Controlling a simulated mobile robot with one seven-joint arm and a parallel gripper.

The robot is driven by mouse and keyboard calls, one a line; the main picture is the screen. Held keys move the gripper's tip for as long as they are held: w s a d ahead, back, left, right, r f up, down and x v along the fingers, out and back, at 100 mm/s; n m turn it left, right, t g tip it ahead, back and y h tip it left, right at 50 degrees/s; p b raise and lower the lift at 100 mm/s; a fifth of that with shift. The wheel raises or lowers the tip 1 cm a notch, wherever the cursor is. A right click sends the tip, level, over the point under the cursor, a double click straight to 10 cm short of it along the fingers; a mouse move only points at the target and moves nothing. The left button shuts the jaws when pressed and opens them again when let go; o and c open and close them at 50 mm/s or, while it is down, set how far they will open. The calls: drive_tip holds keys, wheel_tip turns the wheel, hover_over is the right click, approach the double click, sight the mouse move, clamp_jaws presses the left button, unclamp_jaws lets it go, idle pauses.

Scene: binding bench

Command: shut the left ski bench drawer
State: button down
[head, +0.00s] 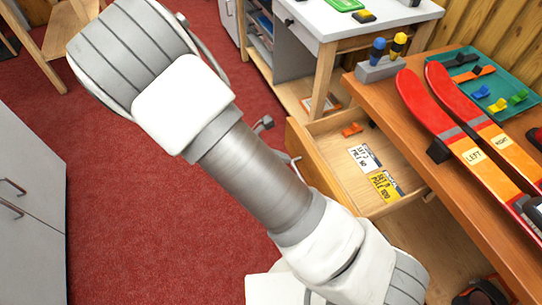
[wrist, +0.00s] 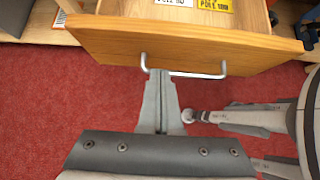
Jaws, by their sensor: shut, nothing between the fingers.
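The wooden ski bench drawer (head: 330,140) stands pulled out from under the bench top, with its inside showing. In the wrist view its front panel (wrist: 200,42) spans the top, with a silver bar handle (wrist: 205,76) on it. My gripper (wrist: 160,76) is shut and empty. Its fingertips are at the left part of the handle, close to the drawer front; I cannot tell whether they touch. In the head view my arm hides the gripper and part of the drawer front.
The bench top (head: 385,95) carries red skis (head: 428,103), a screwdriver block (head: 380,70) and a teal tray (head: 520,83). Cards (head: 364,158) and an orange piece (head: 352,130) lie in the drawer. A grey cabinet (head: 30,190) stands left. Red carpet (head: 120,240) is clear between.

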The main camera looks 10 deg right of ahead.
sight(307, 156)
drive_tip(key=shift+w+d+f+b, duration=0.2)
drive_tip(key=shift+w+d, duration=0.1)
drive_tip(key=shift+d, duration=0.55)
drive_tip(key=shift+w+d+f+b, duration=0.25)
drive_tip(key=shift+d, duration=0.55)
drive_tip(key=shift+w+d+f+b, duration=0.2)
drive_tip(key=shift+w+d, duration=0.1)
drive_tip(key=shift+d, duration=0.55)
drive_tip(key=w+d+b, duration=0.1)
drive_tip(key=w+d, duration=0.2)
drive_tip(key=d, duration=0.8)
drive_tip(key=w+d+b, duration=0.1)
drive_tip(key=w+d, duration=0.3)
drive_tip(key=d, duration=0.8)
drive_tip(key=shift+w+d, duration=0.25)
drive_tip(key=shift+w, duration=0.05)
drive_tip(key=shift+a, duration=0.1)
